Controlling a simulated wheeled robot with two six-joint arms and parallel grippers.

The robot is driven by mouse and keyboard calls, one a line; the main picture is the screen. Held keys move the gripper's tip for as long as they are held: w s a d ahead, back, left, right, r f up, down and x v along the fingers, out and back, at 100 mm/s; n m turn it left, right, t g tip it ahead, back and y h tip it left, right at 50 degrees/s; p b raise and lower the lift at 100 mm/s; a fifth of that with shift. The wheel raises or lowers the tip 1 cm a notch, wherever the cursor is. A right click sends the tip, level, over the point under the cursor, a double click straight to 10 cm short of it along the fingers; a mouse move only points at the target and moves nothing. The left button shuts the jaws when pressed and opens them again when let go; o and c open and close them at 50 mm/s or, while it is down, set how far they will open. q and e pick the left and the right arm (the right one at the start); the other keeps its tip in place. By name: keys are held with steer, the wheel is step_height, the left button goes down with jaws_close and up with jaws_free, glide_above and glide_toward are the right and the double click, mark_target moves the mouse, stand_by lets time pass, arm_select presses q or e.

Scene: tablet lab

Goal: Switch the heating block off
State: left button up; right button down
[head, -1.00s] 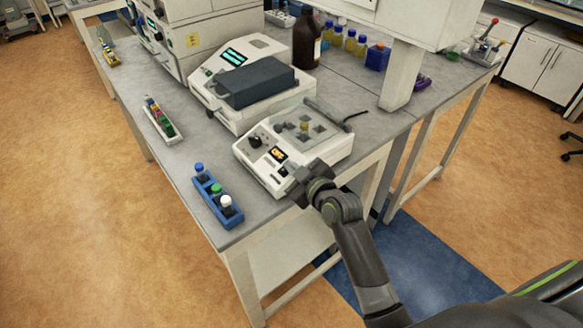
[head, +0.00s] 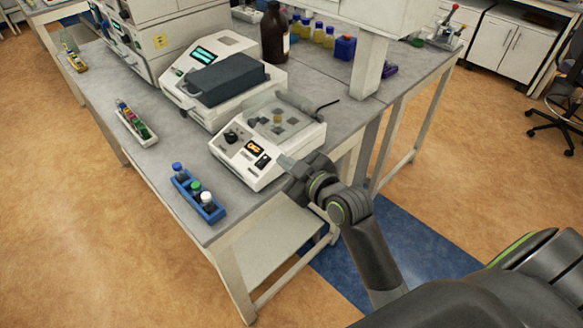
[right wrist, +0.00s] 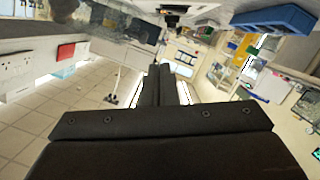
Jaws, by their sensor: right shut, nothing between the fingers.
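The heating block (head: 241,168) is a white box on the bench, with a dark knob (head: 231,137), a lit orange display (head: 255,146) and a small dark switch (head: 262,161) on its sloped front panel. I cannot read the switch's position. My right gripper (head: 284,161) is at the panel's right end, close beside the switch. It is shut and empty, and its closed fingers (right wrist: 160,86) also show in the right wrist view. I cannot tell whether the fingertips touch the block. My left gripper is not in view.
A blue rack (head: 183,191) with capped vials stands left of the block. A white instrument with a dark top (head: 228,80) stands behind it, beside a brown bottle (head: 274,35). A tube rack (head: 135,128) lies farther left. Bare bench lies between the racks.

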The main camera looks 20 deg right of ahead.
steer(key=shift+v, duration=0.9)
steer(key=d+f+m+g+h, duration=0.2)
steer(key=d+f+m+g, duration=0.1)
steer(key=f, duration=1.4)
steer(key=s+d+f+m+g+h, duration=0.1)
steer(key=s+d+f+g, duration=0.1)
steer(key=s+f, duration=0.65)
steer(key=s+d+f+m+g+h, duration=0.1)
steer(key=s+d+f+m+g, duration=0.15)
steer(key=f, duration=1.05)
steer(key=s+f+g, duration=0.2)
steer(key=s+f, duration=0.4)
steer(key=s, duration=0.4)
steer(key=s+d+f+m+g+b, duration=0.1)
steer(key=s+f+g, duration=0.1)
steer(key=s+f, duration=0.4)
steer(key=s+f+m+g, duration=0.1)
steer(key=s+f, duration=0.5)
steer(key=s, duration=0.9)
steer(key=shift+s+g+h, duration=0.25)
steer(key=shift+g+h, duration=0.05)
steer(key=shift+g, duration=0.45)
